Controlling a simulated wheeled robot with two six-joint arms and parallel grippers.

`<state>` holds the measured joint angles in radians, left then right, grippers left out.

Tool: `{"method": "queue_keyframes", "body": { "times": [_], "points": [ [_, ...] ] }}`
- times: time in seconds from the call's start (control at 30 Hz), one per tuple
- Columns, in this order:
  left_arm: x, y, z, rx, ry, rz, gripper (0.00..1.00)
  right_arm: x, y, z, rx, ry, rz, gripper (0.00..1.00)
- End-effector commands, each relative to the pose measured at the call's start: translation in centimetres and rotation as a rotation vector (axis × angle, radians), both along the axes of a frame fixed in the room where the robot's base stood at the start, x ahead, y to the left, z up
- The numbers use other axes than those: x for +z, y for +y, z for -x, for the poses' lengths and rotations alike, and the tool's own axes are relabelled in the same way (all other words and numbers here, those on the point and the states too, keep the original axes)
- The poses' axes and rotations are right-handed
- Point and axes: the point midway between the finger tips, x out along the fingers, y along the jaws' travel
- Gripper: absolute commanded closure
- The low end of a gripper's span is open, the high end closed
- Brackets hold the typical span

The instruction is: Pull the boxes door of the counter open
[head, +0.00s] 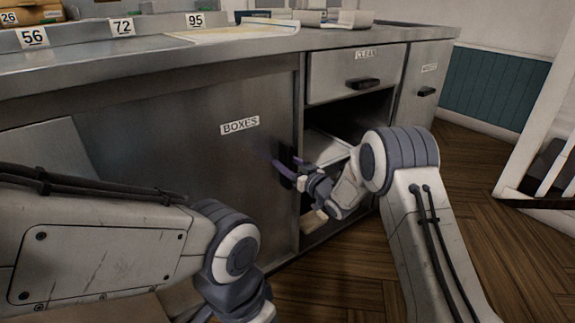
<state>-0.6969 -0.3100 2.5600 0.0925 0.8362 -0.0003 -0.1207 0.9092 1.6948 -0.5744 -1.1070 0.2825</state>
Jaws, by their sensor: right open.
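The boxes door (190,150) is a wide grey metal panel on the counter's front, marked with a BOXES label (240,125). It looks flush with the counter, so it appears shut. Its dark handle (287,158) is near the panel's right edge, partly hidden by my right gripper. My right gripper (279,169) is open, with its fingers at the handle. I cannot tell whether they touch it. My left arm crosses the lower left, and its gripper is cut off by the bottom edge.
Right of the door, an open compartment (375,112) holds pale items under a drawer (335,78) with a dark handle. A narrower door (420,90) is farther right. Number tags and trays are on the countertop (130,52). Wooden floor (480,220) is clear at the right, beside a white railing (540,130).

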Motion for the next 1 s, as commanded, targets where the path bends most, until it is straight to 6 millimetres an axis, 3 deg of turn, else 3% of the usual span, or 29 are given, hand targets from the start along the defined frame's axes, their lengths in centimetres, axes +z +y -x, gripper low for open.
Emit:
{"method": "queue_keyframes", "body": {
  "times": [0.1,0.17,0.27,1.0],
  "points": [
    [0.02,0.0,0.0,0.0,0.0,0.0,0.5,0.01,0.0,0.01,0.0,0.0,0.0,0.43],
    [0.02,0.0,0.0,0.0,0.0,0.0,0.5,0.01,0.0,0.02,0.0,0.0,0.0,0.62],
    [0.02,0.0,0.0,0.0,0.0,0.0,0.5,0.01,-0.01,0.03,0.0,0.0,0.0,1.0],
    [0.02,0.0,0.0,0.0,0.0,0.0,0.5,0.01,0.0,0.06,0.001,-0.001,0.001,1.0]
  ]
}}
